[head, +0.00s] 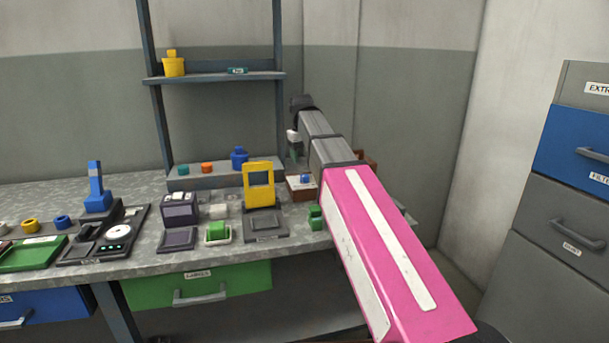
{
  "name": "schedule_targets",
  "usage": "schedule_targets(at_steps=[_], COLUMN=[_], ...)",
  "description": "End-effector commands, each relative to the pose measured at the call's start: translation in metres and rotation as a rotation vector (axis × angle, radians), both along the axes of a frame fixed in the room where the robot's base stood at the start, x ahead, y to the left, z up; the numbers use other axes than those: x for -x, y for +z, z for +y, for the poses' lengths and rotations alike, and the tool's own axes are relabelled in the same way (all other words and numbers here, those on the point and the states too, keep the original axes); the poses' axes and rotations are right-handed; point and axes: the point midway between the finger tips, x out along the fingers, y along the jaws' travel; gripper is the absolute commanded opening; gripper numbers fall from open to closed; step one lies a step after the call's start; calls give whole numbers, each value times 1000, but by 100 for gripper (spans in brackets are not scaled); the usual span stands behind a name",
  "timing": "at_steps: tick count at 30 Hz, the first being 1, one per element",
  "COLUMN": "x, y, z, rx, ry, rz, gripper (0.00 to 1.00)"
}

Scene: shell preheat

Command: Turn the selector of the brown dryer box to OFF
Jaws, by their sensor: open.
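The brown dryer box (295,193) sits at the right part of the bench, with a pale top and a small blue knob (306,179) on it that looks like the selector. The knob's pointing direction and any labels are too small to read. My gripper (296,158) is open, small in view, at the far end of my arm. It appears above and behind the box, apart from the knob. My pink and grey arm crosses in front and hides the area to the right of the box.
A yellow-framed device (258,186) stands left of the box, and a green object (316,217) stands in front. A blue container (239,157) sits on the low ledge. A shelf post (278,80) rises behind. A grey and blue cabinet (570,190) stands at the right.

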Motion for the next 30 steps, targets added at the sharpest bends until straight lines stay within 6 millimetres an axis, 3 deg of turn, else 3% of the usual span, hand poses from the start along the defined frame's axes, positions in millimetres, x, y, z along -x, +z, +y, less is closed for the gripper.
schedule_targets(at_steps=[6,12,18,27,30], x=[0,-1,-1,-2,-2], y=[-38,-63,-74,-75,-75], z=[-2,-3,-4,-4,-4], rx=[-1,0,0,0,0], ry=[0,0,0,0,0], rz=[1,0,0,0,0], gripper=[60,60,60,60,28])
